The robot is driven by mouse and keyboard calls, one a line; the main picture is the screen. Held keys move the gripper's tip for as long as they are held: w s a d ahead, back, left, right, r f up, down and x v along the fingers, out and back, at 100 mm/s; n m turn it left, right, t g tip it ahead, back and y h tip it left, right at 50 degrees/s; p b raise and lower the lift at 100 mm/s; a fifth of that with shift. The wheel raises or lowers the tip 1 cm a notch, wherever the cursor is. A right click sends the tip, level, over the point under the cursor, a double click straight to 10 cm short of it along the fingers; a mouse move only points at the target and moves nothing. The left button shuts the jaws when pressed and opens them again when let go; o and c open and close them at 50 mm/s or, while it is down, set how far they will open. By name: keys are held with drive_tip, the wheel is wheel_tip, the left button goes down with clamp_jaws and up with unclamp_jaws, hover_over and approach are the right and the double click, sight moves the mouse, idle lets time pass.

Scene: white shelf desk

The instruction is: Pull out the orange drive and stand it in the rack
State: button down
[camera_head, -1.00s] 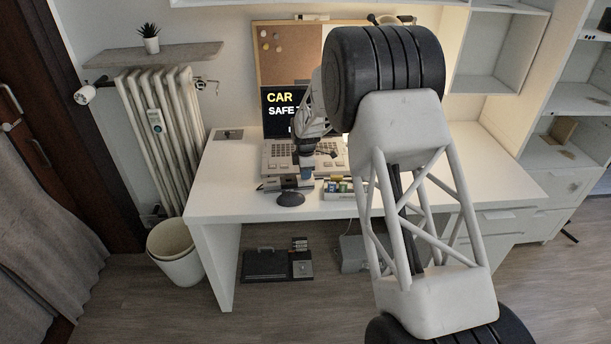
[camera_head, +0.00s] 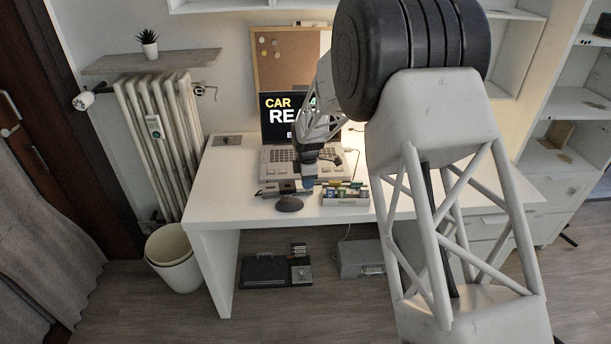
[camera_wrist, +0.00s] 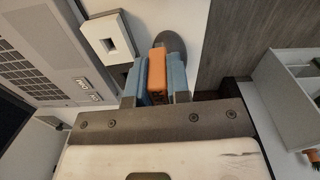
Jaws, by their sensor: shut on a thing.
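The orange drive (camera_wrist: 157,70) is between the blue fingertips of my gripper (camera_wrist: 154,82) in the wrist view. The gripper is shut on it, with a blue pad against each side. In the head view my gripper (camera_head: 308,180) is low over the desk, just left of the rack (camera_head: 346,202), and the drive cannot be made out there. The rack is a light box with several coloured items in it. It also shows at the right of the wrist view (camera_wrist: 272,88). A pale block with a square opening (camera_wrist: 108,36) lies just beyond the drive, apart from it in the picture.
The laptop (camera_head: 290,163) stands behind the gripper, its screen lit with text. A dark mouse (camera_head: 289,204) lies near the front desk edge, left of the gripper. My arm covers much of the right side.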

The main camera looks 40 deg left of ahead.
drive_tip(key=s+d, duration=0.5)
drive_tip(key=d, duration=0.2)
drive_tip(key=shift+s+r, duration=0.35)
drive_tip(key=shift+r, duration=0.05)
drive_tip(key=shift+r, duration=0.35)
idle(0.5)
drive_tip(key=shift+r, duration=0.35)
drive_tip(key=shift+r, duration=0.7)
drive_tip(key=shift+r, duration=1.05)
drive_tip(key=w+d+m, duration=0.1)
drive_tip(key=w+d, duration=0.1)
drive_tip(key=w, duration=0.6)
drive_tip(key=w+d+f+m, duration=0.1)
drive_tip(key=w+d, duration=0.2)
drive_tip(key=w, duration=0.5)
drive_tip(key=shift+w, duration=0.15)
